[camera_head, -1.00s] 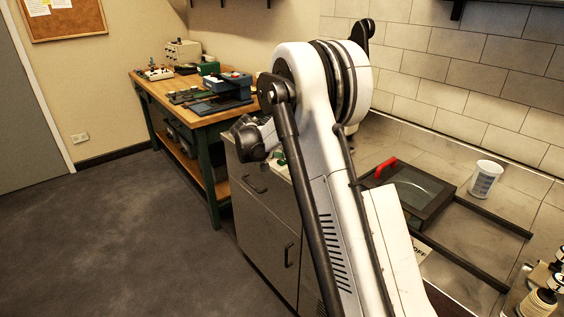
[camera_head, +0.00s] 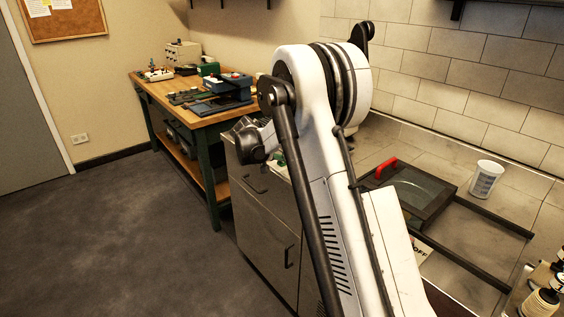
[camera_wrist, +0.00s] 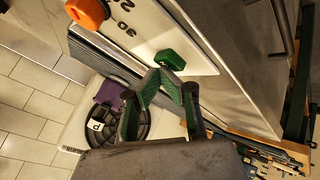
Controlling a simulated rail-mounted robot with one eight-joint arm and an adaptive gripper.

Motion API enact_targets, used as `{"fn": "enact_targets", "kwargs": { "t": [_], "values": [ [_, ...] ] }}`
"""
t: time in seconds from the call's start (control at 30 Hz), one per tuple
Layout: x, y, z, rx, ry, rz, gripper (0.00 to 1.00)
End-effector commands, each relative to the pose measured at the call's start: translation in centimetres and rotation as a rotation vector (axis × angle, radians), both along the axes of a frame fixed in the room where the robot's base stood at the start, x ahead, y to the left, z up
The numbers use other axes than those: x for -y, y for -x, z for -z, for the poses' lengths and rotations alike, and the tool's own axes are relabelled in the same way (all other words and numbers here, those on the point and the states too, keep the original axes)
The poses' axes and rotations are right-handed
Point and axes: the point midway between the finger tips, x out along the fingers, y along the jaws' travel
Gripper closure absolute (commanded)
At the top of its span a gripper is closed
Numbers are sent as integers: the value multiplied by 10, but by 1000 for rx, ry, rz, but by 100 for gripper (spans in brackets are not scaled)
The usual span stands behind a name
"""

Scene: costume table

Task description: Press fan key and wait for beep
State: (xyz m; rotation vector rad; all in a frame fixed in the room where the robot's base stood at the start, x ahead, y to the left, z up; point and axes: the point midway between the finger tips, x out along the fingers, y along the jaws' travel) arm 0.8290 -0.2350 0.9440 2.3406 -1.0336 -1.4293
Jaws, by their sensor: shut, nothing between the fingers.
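In the wrist view a white panel (camera_wrist: 152,38) with dark number markings lies slanted across the top. A green key (camera_wrist: 169,60) stands out from its lower part. An orange knob (camera_wrist: 86,12) sits farther up the panel at top left. My gripper (camera_wrist: 160,76) has its green-padded fingers brought together, empty, with the tips right by the green key. I cannot tell whether they touch it. No label naming the key is readable. In the head view my arm hides the gripper and the panel.
In the wrist view a black round part (camera_wrist: 135,122) and a purple piece (camera_wrist: 110,92) lie beside the panel. In the head view a lidded tray (camera_head: 425,199) with a red handle and a white cup (camera_head: 486,179) stand on the counter. A wooden workbench (camera_head: 160,88) stands behind. The floor is clear at left.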

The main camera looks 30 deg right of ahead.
Motion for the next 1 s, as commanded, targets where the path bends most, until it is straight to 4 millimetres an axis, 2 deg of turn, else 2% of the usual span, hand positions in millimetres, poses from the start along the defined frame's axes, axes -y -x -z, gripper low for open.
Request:
{"fn": "enact_targets", "kwargs": {
  "t": [0.4,0.83,1.0],
  "values": [
    [0,0,-16,0,0,0,100],
    [0,0,-19,0,0,0,100],
    [0,0,-31,0,0,0,100]
  ]
}}
